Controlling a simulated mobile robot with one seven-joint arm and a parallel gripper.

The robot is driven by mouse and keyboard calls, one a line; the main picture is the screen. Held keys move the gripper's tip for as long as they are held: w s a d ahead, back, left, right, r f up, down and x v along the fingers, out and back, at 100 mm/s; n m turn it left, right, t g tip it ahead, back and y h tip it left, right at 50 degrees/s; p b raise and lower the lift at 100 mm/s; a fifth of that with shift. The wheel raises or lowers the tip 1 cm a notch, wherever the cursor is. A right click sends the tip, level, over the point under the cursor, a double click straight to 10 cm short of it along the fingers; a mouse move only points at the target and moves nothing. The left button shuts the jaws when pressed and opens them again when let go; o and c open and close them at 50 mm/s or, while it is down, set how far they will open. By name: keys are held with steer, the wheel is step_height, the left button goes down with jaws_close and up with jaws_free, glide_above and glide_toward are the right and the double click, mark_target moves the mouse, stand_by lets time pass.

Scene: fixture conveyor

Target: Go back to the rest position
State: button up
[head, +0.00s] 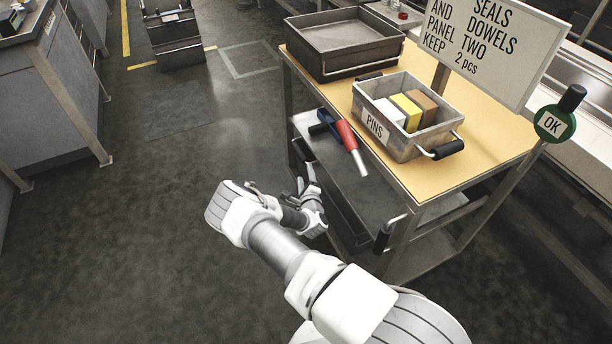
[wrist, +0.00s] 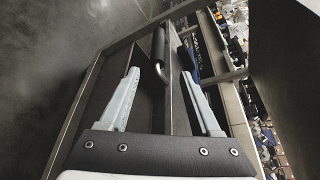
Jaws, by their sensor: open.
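My gripper (head: 307,180) is in front of the left end of a wheeled cart (head: 480,160), below its tan top. In the wrist view, the two pale fingers of my gripper (wrist: 160,73) are spread apart with nothing held between them. A dark bar handle (wrist: 159,45) of the cart lies beyond the fingertips. I cannot tell how far it is from them. My arm reaches up from the lower right of the head view, bent at the wrist.
On the cart stand a grey PINS bin (head: 400,145) with white, yellow and brown blocks, a dark tray (head: 345,45) and a sign (head: 490,45). Open floor (head: 120,240) lies left; grey cabinets (head: 50,90) stand beyond.

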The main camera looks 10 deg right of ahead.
steer(key=shift+v, duration=0.95)
